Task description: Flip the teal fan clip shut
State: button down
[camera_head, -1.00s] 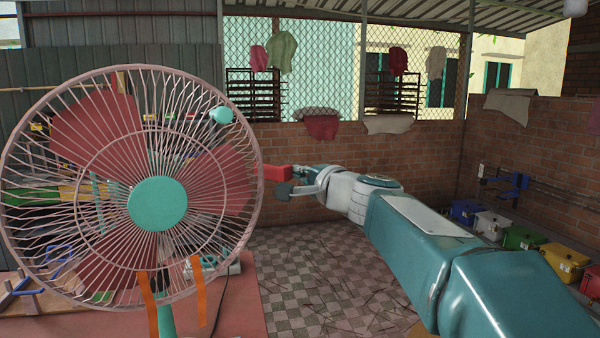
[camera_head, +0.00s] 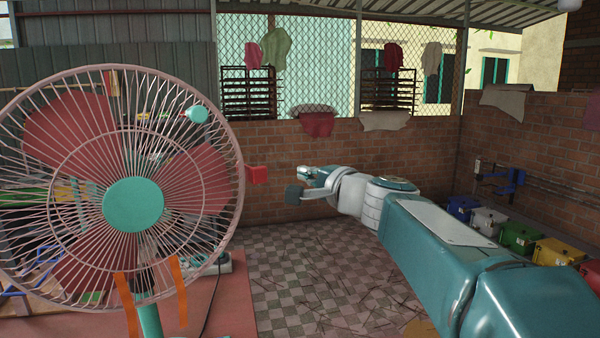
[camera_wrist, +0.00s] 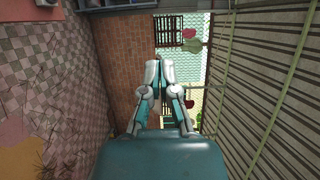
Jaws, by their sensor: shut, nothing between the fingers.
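The teal fan clip (camera_head: 197,114) shows as a small teal rounded piece at the upper right of the pink cage of the fan (camera_head: 133,204). Its pointed end faces left; I cannot tell its hinge position clearly. My gripper (camera_head: 297,183) is to the right of the fan, lower than the teal clip and apart from it. It is shut and empty. In the wrist view my gripper's fingers (camera_wrist: 159,68) point toward the brick wall and mesh, and no clip or fan shows there.
Orange ribbons (camera_head: 178,290) hang at the fan's bottom. A brick wall (camera_head: 270,210) stands behind. The checkered floor (camera_head: 300,280) is open. Colored boxes (camera_head: 520,236) line the right wall.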

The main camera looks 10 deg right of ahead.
jog(key=shift+s, duration=3.5)
jog(key=s+a+f+n+g, duration=0.3)
jog(key=s+a+f+n, duration=0.15)
jog(key=f, duration=0.25)
jog(key=s+a+f+n+g, duration=0.3)
jog(key=s+f, duration=0.2)
jog(key=f, duration=0.1)
jog(key=s+d+f+n+g+h, duration=0.2)
jog(key=s+f+n+h, duration=0.1)
jog(key=s+f, duration=0.3)
jog(key=s+d+f+n+g+h, duration=0.3)
jog(key=s+f, duration=0.3)
jog(key=f, duration=0.2)
jog(key=shift+s+f, duration=0.2)
jog(key=shift+s, duration=0.2)
